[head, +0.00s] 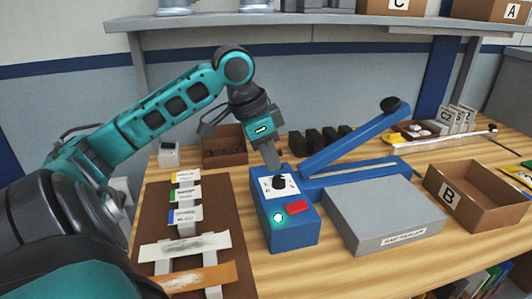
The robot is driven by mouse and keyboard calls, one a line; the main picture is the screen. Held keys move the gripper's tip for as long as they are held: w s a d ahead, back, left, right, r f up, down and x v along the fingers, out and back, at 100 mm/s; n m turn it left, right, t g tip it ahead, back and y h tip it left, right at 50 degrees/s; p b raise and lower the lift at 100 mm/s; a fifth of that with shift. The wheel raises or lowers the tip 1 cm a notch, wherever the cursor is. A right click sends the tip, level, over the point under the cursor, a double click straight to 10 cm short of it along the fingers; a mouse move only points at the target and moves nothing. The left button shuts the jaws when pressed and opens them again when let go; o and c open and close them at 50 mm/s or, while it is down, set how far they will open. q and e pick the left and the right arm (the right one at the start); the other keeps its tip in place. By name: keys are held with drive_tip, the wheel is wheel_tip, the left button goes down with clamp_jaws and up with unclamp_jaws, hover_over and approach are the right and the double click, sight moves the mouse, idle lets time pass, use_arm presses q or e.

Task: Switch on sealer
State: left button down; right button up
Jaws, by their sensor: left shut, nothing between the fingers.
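The blue sealer (292,238) stands on the bench with its long lever arm (345,138) raised toward the back right. On its top are a white plate with a black dial (279,182), a red switch (297,207) and a round lamp (278,217) that glows pale cyan. My left gripper (272,165) is shut and empty, pointing down just behind and above the dial. I cannot tell whether its tips touch the sealer. My right gripper is out of view.
A grey box (380,213) stands right of the sealer, with the open cardboard bin B (449,195) beyond it. A brown mat (155,226) with labelled pieces and strips lies to the left. Black blocks (313,141) and a brown bin (224,156) stand behind.

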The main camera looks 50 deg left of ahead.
use_arm(q)
drive_tip(key=shift+s+a+r, duration=0.2)
drive_tip(key=shift+s+r, duration=0.2)
drive_tip(key=shift+r, duration=0.25)
